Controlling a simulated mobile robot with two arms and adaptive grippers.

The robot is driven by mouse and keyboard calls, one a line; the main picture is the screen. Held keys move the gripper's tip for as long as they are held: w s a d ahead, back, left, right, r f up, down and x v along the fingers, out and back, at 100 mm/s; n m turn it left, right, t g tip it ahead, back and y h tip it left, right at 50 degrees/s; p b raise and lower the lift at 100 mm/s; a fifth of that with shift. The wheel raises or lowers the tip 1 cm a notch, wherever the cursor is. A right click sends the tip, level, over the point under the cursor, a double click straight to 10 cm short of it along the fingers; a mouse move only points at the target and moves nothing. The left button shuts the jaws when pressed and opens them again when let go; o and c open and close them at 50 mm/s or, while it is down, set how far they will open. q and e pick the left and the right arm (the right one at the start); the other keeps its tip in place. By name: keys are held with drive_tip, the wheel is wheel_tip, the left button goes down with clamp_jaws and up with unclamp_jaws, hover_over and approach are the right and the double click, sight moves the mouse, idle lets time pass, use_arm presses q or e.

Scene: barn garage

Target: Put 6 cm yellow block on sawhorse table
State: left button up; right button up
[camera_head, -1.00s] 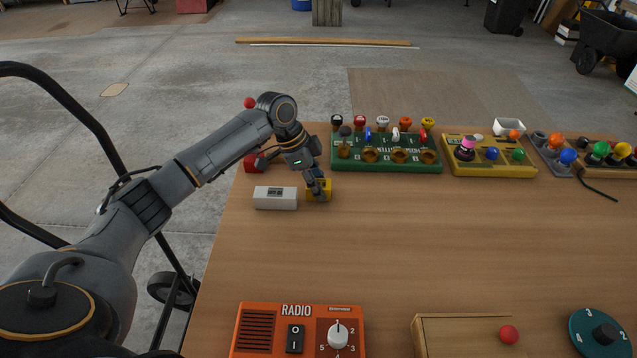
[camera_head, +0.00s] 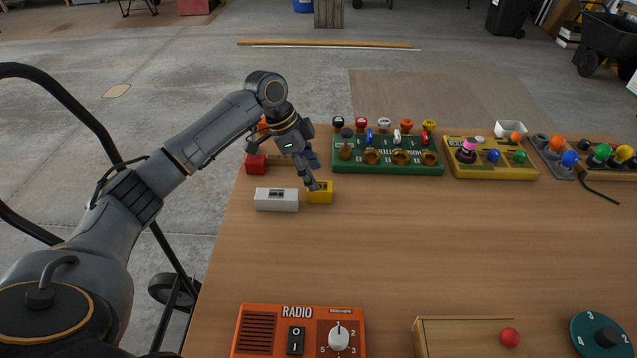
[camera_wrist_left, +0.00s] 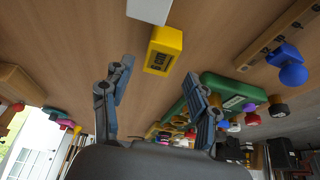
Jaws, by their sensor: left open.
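The yellow block (camera_head: 320,194) stands on the wooden table (camera_head: 420,240), just right of a white block (camera_head: 276,199). In the left wrist view the yellow block (camera_wrist_left: 164,50) shows a "6 cm" label and sits beyond the fingertips, between their lines. My left gripper (camera_head: 312,178) is open and empty, just above and behind the yellow block in the head view. Its two fingers stand apart in the left wrist view (camera_wrist_left: 155,90). My right gripper is not in view.
A red block (camera_head: 256,164) lies behind the white block. A green board with knobs (camera_head: 400,160) and a yellow board (camera_head: 490,160) stand along the back. An orange radio (camera_head: 300,330) is at the front. The table's middle is clear.

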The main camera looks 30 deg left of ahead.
use_arm(q)
drive_tip(key=v, duration=0.7)
drive_tip(key=shift+d, duration=0.1)
